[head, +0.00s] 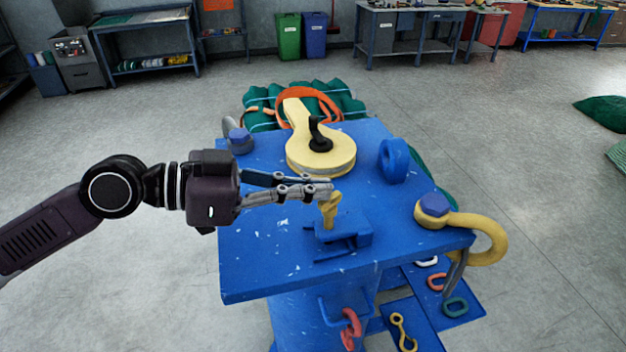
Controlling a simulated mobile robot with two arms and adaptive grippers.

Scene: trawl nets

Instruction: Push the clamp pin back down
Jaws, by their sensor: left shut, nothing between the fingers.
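A blue clamp block (345,238) is fixed on the blue bench top (255,270) near its front middle. A yellow pin (329,210) stands up out of the clamp, with its upper part near my fingers. My left gripper (328,189) reaches in from the left with its fingers together and empty. Its fingertips are at the top of the yellow pin; I cannot tell whether they touch it. Part of the pin's top is hidden behind the fingers. My right gripper is not in view.
A large yellow block with a black hook (319,160) stands behind the clamp. A blue ring (394,160) and a yellow shackle (480,222) sit to the right. A grey shackle with a blue bolt (240,140) is at the back left. The bench's front left is clear.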

